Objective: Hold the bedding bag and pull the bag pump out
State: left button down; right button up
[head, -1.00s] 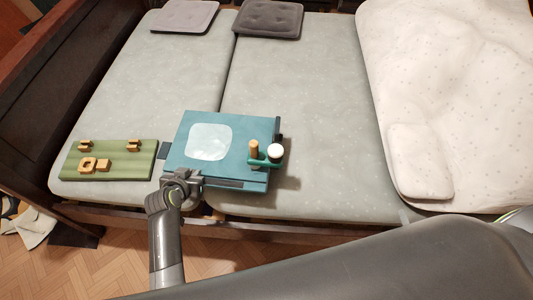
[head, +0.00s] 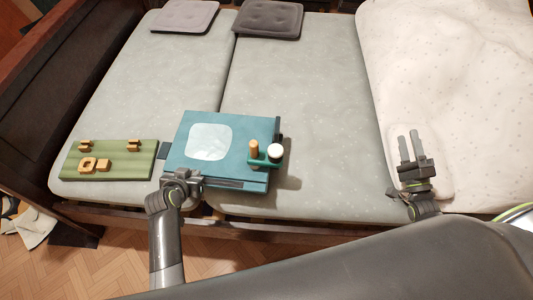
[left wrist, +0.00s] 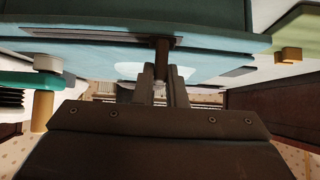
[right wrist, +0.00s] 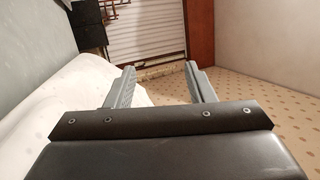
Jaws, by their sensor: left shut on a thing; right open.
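The bedding bag (head: 230,135) is a flat teal case with a pale clear window, lying near the front edge of the bed in the head view. My left gripper (head: 187,178) is shut on its front edge; the left wrist view shows the fingers (left wrist: 163,80) around a dark part below the bag. What looks like the bag pump, a green bar (head: 262,163) with a wooden post and a white knob, is at the bag's right side. The green bar also shows in the left wrist view (left wrist: 28,79). My right gripper (head: 409,140) is open and empty over the right bedding, apart from the bag.
A green board (head: 110,165) with wooden pieces lies left of the bag. Two cushions, one light (head: 185,16) and one dark (head: 268,19), lie at the back. A white spotted quilt (head: 450,80) covers the right side. The grey mattress (head: 310,110) between is clear.

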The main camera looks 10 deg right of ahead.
jog(key=w+a+f+g+y, duration=0.1)
jog(key=w+a+f+g, duration=0.25)
jog(key=w+a, duration=0.35)
jog(key=w+a+f+g, duration=0.2)
jog(key=w+a+g, duration=0.2)
jog(key=w+a, duration=0.35)
jog(key=w+a+f+g+y, duration=0.1)
jog(key=w+a+f+g, duration=0.15)
jog(key=w+a, duration=0.45)
notch_tip(320, 180, up, 10)
jog(key=n+g, duration=0.1)
jog(key=g, duration=0.9)
send_over(255, 142)
jog(key=w+d, duration=0.1)
jog(key=w, duration=0.4)
jog(key=s, duration=0.1)
jog(key=s+g, duration=0.1)
jog(key=s, duration=0.1)
jog(key=s+a+g, duration=0.1)
jog(key=shift+s+a+f, duration=0.1)
jog(key=shift+s+f, duration=0.1)
jog(key=shift+f, duration=0.05)
jog(key=shift+s+f, duration=0.15)
jog(key=shift+s, duration=0.2)
